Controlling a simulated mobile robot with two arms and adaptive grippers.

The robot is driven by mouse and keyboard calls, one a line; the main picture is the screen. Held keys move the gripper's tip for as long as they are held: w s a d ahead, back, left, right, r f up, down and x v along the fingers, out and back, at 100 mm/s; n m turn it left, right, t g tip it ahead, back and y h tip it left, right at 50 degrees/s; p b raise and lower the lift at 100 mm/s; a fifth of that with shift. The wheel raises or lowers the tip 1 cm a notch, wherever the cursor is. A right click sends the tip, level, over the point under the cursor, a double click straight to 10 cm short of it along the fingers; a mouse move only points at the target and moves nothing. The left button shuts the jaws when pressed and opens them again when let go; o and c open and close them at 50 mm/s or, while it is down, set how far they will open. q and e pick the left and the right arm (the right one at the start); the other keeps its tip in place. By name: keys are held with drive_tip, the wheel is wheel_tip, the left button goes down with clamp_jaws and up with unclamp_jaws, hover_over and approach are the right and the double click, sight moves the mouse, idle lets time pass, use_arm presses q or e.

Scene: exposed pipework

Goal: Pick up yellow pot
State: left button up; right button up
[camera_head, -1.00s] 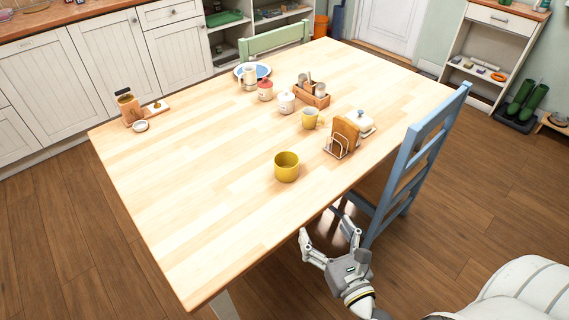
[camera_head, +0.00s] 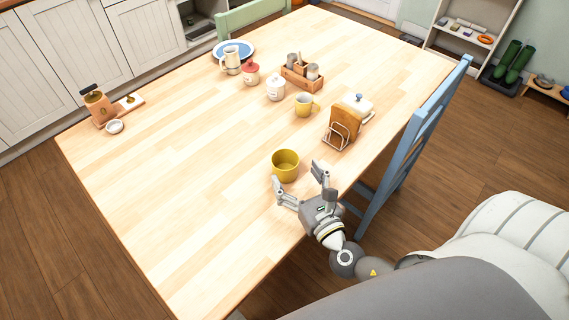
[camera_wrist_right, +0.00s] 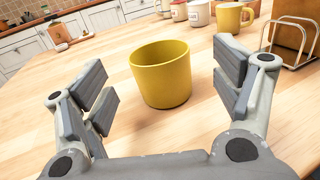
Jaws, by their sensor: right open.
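The yellow pot (camera_head: 286,166) stands upright on the wooden table (camera_head: 190,180) near its front edge. It has an open top and looks empty. My right gripper (camera_head: 298,178) is open just in front of the pot, over the table edge. In the right wrist view the pot (camera_wrist_right: 162,76) sits ahead, centred between the two spread fingers (camera_wrist_right: 165,95). Both fingers look clear of it. My left gripper is not in view.
A napkin holder (camera_head: 342,128) stands to the right of the pot, with a butter dish (camera_head: 357,103) behind it. A small yellow mug (camera_head: 304,104) and jars (camera_head: 275,90) stand farther back. A blue chair (camera_head: 412,150) is at the right edge. The table left of the pot is clear.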

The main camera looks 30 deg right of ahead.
sight(280, 151)
drive_tip(key=shift+w, duration=0.4)
drive_tip(key=w+p, duration=0.1)
drive_tip(key=w, duration=0.4)
drive_tip(key=shift+r+p, duration=0.1)
drive_tip(key=shift+p, duration=0.2)
drive_tip(key=shift+w, duration=0.2)
drive_tip(key=shift+c, duration=1.2)
drive_tip(key=c, duration=0.8)
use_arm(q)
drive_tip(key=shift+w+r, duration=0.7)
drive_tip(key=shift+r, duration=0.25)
use_arm(e)
drive_tip(key=shift+c, duration=0.3)
drive_tip(key=shift+r, duration=0.1)
